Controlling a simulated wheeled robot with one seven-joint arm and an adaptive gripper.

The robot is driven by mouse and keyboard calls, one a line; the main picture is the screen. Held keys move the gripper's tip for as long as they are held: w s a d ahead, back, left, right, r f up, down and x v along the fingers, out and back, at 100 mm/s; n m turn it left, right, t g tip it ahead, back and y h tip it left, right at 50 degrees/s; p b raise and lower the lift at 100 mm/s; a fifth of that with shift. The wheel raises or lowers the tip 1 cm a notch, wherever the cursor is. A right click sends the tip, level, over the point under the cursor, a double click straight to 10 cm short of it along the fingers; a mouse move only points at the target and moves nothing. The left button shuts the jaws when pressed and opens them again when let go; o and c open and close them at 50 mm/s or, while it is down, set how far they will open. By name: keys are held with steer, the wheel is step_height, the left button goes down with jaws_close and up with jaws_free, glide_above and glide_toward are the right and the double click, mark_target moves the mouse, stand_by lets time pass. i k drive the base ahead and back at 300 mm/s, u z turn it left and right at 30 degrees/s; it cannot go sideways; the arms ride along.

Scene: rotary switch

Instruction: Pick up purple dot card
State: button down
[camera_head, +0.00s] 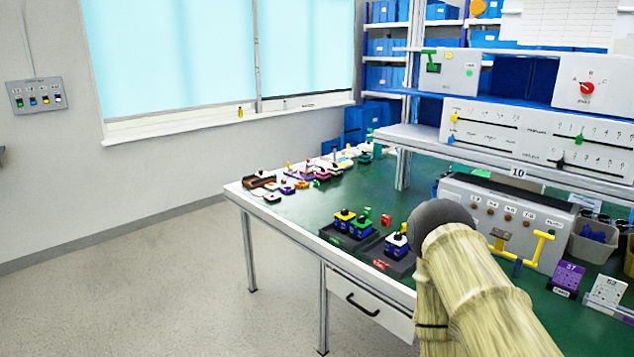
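A purple card (569,274) with pale markings stands upright in a small dark holder on the green bench top, at the right of the head view. The markings are too small to read surely. A white card (607,290) with dark markings stands in a similar holder just to its right. My arm rises from the lower right as a pale, ribbed sleeve with a dark rounded joint, to the left of the cards. My gripper is not in view, so its hold cannot be seen.
The green bench (375,188) carries dark trays with colored switch blocks (362,227) and a cluster of small parts at its far left. A grey control box (505,218) with yellow handles stands behind the cards. A grey bin (593,243) stands near them. A shelf (500,151) overhangs the back.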

mark_target(568, 275)
steer(key=z, duration=1.5)
